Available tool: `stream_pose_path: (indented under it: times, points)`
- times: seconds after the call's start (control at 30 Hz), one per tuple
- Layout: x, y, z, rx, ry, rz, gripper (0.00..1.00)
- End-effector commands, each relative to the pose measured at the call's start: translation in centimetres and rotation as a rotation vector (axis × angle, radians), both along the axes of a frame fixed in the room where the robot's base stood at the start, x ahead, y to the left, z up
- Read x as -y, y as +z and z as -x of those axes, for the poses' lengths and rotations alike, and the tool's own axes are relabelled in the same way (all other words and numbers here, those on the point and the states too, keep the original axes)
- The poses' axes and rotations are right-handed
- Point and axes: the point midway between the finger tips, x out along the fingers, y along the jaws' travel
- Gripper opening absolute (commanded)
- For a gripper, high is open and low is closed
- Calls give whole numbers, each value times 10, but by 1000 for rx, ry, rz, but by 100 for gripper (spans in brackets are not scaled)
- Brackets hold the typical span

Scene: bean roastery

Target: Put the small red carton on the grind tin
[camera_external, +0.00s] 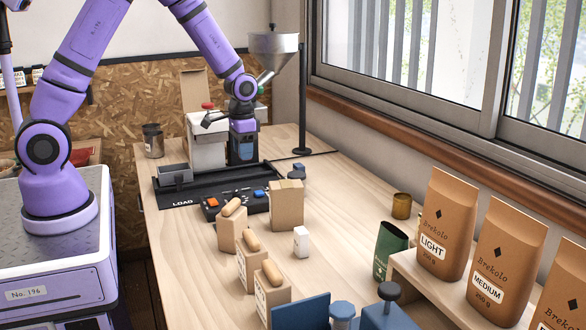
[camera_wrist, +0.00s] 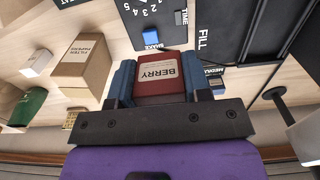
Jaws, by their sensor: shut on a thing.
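The small red carton (camera_wrist: 160,92), labelled BERRY, is between the blue fingers of my gripper (camera_wrist: 161,76) in the wrist view, touched on both sides. In the external view my gripper (camera_external: 243,152) points down over the back of the bench, beside a white machine; the carton cannot be made out there. Neither view names a grind tin. I cannot tell which is the grind tin.
The black LOAD machine base (camera_external: 178,194) with its control panel (camera_external: 240,203) lies below my gripper. A filter papers box (camera_external: 287,205), several wooden-topped boxes and a small white carton (camera_external: 301,241) stand in front. A hopper stand (camera_external: 302,100) rises behind right.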

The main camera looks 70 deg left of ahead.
Motion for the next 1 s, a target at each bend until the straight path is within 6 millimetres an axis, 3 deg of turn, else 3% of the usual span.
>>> stream_pose_path:
  times: [0.1, 0.27, 0.8, 1.0]
  points:
    - [0, -15, 0, -1, 1, 0, 21]
    - [0, -23, -7, 0, 1, 0, 21]
    - [1, -34, -123, 2, 2, 0, 21]
    - [1, -37, -150, 1, 2, 0, 21]
